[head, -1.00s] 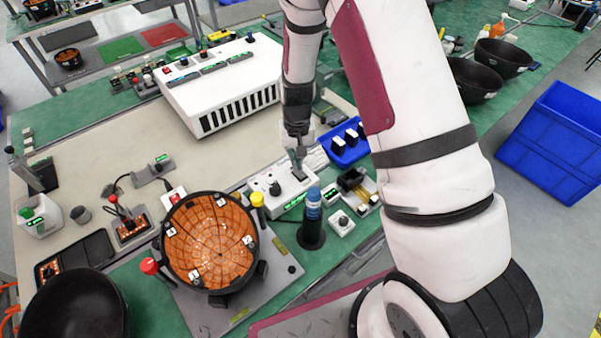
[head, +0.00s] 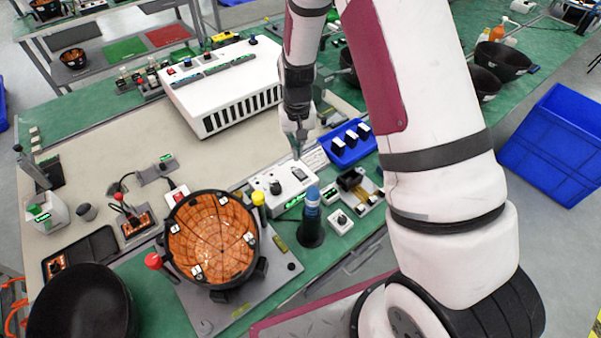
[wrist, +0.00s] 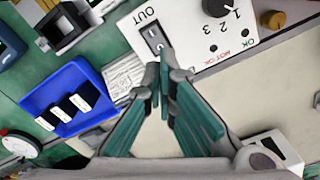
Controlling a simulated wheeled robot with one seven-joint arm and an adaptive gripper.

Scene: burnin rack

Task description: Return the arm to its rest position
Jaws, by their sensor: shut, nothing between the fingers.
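My gripper (head: 297,153) is shut and empty. In the head view it points down just above the back edge of the white control box (head: 285,188), which has a dark knob and a green display. I cannot tell from this whether the tips touch the box. My arm (head: 420,100) reaches over the bench from the right.
A large white vented unit (head: 225,85) stands behind. The beige bench middle (head: 120,165) is mostly clear.

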